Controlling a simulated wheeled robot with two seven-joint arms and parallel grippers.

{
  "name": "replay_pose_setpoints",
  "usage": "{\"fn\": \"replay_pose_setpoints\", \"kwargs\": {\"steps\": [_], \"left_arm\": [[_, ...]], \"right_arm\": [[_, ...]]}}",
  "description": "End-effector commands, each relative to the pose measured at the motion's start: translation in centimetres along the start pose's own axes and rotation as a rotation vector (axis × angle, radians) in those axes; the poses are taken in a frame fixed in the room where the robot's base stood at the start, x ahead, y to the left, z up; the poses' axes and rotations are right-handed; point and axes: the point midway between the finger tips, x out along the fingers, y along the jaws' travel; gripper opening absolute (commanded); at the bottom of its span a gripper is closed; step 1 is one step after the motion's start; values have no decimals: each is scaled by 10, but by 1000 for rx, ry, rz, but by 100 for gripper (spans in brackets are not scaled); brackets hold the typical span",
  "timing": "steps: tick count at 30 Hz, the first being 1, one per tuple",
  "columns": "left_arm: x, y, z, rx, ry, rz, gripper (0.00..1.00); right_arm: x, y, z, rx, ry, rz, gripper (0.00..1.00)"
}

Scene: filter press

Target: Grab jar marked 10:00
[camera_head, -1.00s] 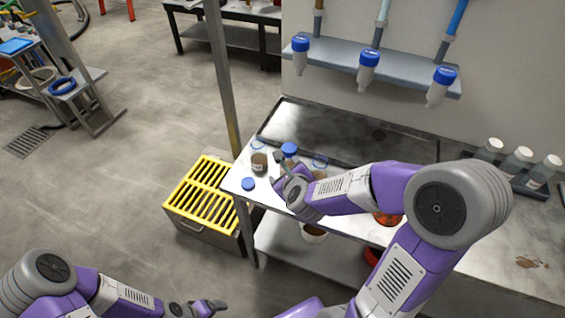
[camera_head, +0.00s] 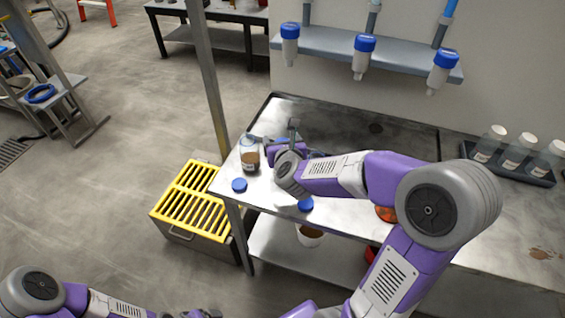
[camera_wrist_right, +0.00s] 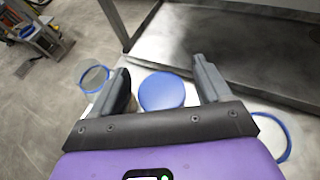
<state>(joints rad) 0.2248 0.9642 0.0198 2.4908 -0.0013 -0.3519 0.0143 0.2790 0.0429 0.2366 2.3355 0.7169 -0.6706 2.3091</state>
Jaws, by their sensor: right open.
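My right gripper (camera_head: 276,138) is over the left end of the steel table and open. In the right wrist view its two fingers (camera_wrist_right: 161,70) stand on either side of a round blue lid (camera_wrist_right: 161,92), with gaps showing. A clear jar with brown contents (camera_head: 249,157) stands just left of the gripper; an open, blue-rimmed jar also shows in the wrist view (camera_wrist_right: 93,77). No 10:00 mark is legible. My left gripper (camera_head: 205,314) barely shows at the bottom edge.
Loose blue lids (camera_head: 239,185) lie near the table's front edge. A blue ring (camera_wrist_right: 284,140) is at the right in the wrist view. A rack of bottles (camera_head: 510,165) stands at the right. A yellow-topped grate box (camera_head: 190,205) is on the floor. Blue-capped bottles (camera_head: 362,58) hang from the wall shelf.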

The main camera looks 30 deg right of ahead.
Motion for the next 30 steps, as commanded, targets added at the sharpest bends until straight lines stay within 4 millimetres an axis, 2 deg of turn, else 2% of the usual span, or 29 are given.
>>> {"fn": "replay_pose_setpoints", "kwargs": {"steps": [3, 10, 25, 30], "left_arm": [[2, -1, 0, 0, 0, 0, 89], [2, -1, 0, 0, 0, 0, 89], [2, -1, 0, 0, 0, 0, 89], [2, -1, 0, 0, 0, 0, 89]], "right_arm": [[9, -1, -1, 1, 1, -1, 77], [10, -1, 0, 0, 0, -1, 77], [10, 0, 0, 0, 0, 0, 1], [10, 0, 0, 0, -1, 0, 0]]}}
